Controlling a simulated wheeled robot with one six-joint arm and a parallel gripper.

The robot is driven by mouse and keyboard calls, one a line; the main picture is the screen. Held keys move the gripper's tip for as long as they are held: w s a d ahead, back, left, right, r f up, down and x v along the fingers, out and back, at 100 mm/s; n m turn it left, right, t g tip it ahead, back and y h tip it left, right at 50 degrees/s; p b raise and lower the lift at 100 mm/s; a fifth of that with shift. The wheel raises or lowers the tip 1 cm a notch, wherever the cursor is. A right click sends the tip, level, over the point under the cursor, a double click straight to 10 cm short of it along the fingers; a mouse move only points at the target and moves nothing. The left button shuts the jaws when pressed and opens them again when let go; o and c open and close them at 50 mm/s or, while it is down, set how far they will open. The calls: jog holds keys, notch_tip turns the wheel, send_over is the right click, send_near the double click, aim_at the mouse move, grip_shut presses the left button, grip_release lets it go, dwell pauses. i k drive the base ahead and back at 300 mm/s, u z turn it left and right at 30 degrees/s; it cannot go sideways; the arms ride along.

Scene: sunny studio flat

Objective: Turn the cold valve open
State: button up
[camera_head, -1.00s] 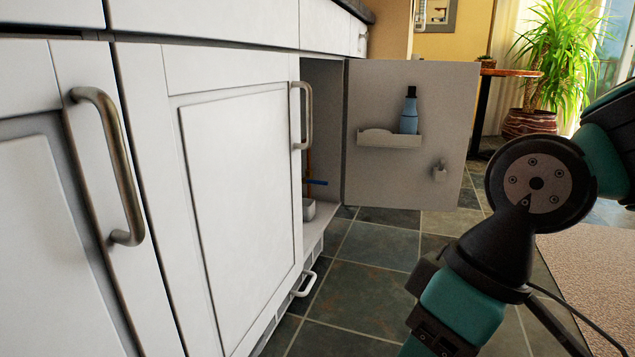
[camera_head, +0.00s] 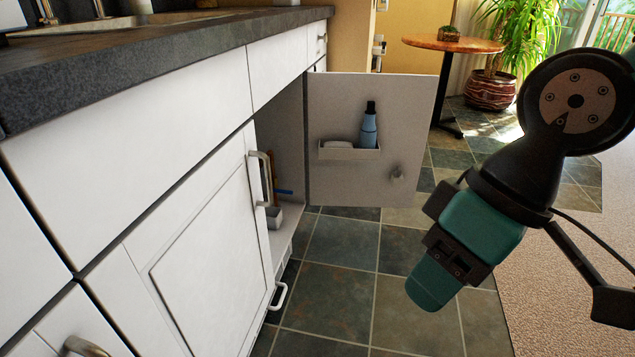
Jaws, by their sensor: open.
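A small blue lever (camera_head: 285,192), which looks like the cold valve's handle, shows inside the open cabinet under the counter. It looks roughly level and sits beside a thin brownish upright pipe, partly hidden by the cabinet front and a door handle. It is too small to tell how far the valve is turned. My teal and black arm (camera_head: 482,222) hangs at the right, outside the cabinet and well apart from the lever. I cannot make out the gripper's jaws in this view.
The open cabinet door (camera_head: 410,120) stands out across the floor, with a rack (camera_head: 348,151) holding a blue bottle (camera_head: 369,128). A small whitish box (camera_head: 274,216) is in the cabinet. The tiled floor (camera_head: 335,265) in front is clear. A round table (camera_head: 453,43) and potted plant (camera_head: 492,90) stand behind.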

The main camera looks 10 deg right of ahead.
aim_at(284, 192)
jog(key=z, duration=0.3)
jog(key=i, duration=1.2)
jog(key=u, duration=0.85)
